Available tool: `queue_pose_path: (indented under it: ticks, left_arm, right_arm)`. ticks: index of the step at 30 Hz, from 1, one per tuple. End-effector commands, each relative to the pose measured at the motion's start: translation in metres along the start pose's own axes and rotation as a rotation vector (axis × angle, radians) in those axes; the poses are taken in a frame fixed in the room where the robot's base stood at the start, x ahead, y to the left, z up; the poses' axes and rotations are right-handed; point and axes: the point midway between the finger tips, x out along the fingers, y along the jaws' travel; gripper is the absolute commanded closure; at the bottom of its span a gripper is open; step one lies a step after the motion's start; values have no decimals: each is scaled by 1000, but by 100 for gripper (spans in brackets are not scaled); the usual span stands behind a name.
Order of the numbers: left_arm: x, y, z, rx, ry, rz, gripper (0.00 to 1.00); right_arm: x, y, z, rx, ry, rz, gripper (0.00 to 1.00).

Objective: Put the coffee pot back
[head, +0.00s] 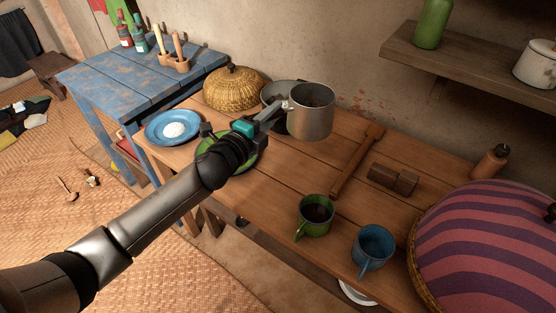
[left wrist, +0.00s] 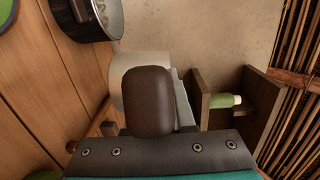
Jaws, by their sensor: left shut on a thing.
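The coffee pot (head: 311,118) is a grey metal pot with dark brown contents. It is roughly upright near the back of the wooden table (head: 290,165); whether its base touches the table is unclear. My left gripper (head: 272,112) reaches in from the left and is shut on the pot's left side, apparently at its handle. In the left wrist view a dark finger covers the middle, and part of the pale pot (left wrist: 122,68) shows behind it. The grip itself is hidden there. My right gripper is not in view.
A metal pan (head: 270,90) stands just behind and left of the pot, beside a woven basket lid (head: 233,90). A green mug (head: 315,222), a blue mug (head: 374,243) and a striped dome cover (head: 490,245) stand toward the front right. A shelf (head: 450,70) overhangs the back right.

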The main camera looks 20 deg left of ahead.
Motion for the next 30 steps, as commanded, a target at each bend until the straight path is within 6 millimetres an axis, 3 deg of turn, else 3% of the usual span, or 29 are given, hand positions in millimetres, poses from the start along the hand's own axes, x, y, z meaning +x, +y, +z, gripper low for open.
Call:
queue_pose_path:
  ticks: [3, 10, 20, 24, 30]
  left_arm:
    - [3, 36, -1, -6, -2, -3, 100]
    - [6, 86, -2, -4, 0, -6, 100]
    - [7, 107, -2, 0, 0, -8, 100]
    - [8, 127, -3, -3, 0, -6, 100]
    - [9, 145, -4, -1, 0, -7, 100]
  right_arm:
    - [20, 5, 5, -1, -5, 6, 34]
    - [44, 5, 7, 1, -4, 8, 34]
    - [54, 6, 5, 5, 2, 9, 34]
    - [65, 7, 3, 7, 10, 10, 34]
    - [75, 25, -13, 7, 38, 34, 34]
